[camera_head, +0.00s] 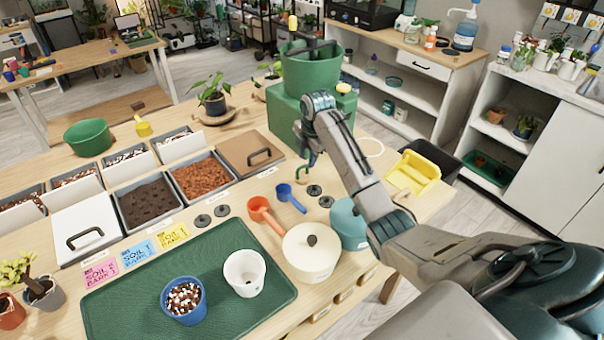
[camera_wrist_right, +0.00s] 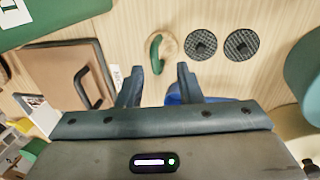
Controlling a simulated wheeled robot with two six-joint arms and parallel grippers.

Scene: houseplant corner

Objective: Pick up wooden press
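The wooden press, as far as I can tell, is a small pale wooden disc with a curved green handle (camera_wrist_right: 157,50). It rests on the wooden bench in the right wrist view, just beyond my fingertips. In the head view its green handle (camera_head: 301,172) shows small below my right gripper (camera_head: 309,152), which partly hides it. My right gripper also shows in the wrist view (camera_wrist_right: 160,70), with its two fingers apart and nothing between the tips. The press lies roughly centred ahead of the gap. My left gripper is not in view.
Dark round discs (camera_wrist_right: 202,45) lie right of the press. A blue scoop (camera_head: 290,197), orange scoop (camera_head: 262,211), cream lidded pot (camera_head: 311,262) and teal container (camera_head: 347,228) stand nearby. The brown lid (camera_head: 236,147) and green block (camera_head: 283,117) are close too.

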